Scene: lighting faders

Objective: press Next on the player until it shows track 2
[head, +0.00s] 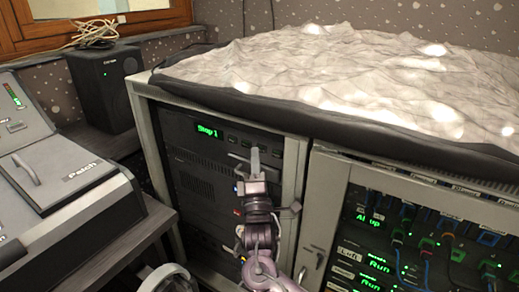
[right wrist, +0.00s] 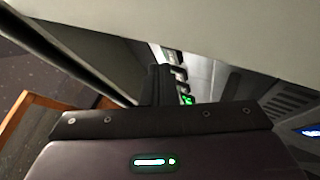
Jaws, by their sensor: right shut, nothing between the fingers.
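The player (head: 220,150) is a dark unit at the top of the left rack. Its green display (head: 209,132) seems to read "Stop1", though the letters are small. A row of small dark buttons (head: 247,142) runs to the right of the display; their labels are too small to read. My right gripper (head: 255,155) is shut and empty, its fingertips just below or in front of this row. I cannot tell whether they touch a button. In the right wrist view the shut fingers (right wrist: 158,85) point toward the panel, with green lettering (right wrist: 187,99) beside them.
A dark-edged top with a crumpled pale cover (head: 340,70) overhangs the rack. The rack's pale frame post (head: 292,180) stands close right of my gripper. A right-hand rack (head: 410,225) holds cables and green displays. A desk console (head: 65,175) and a speaker (head: 105,85) stand left.

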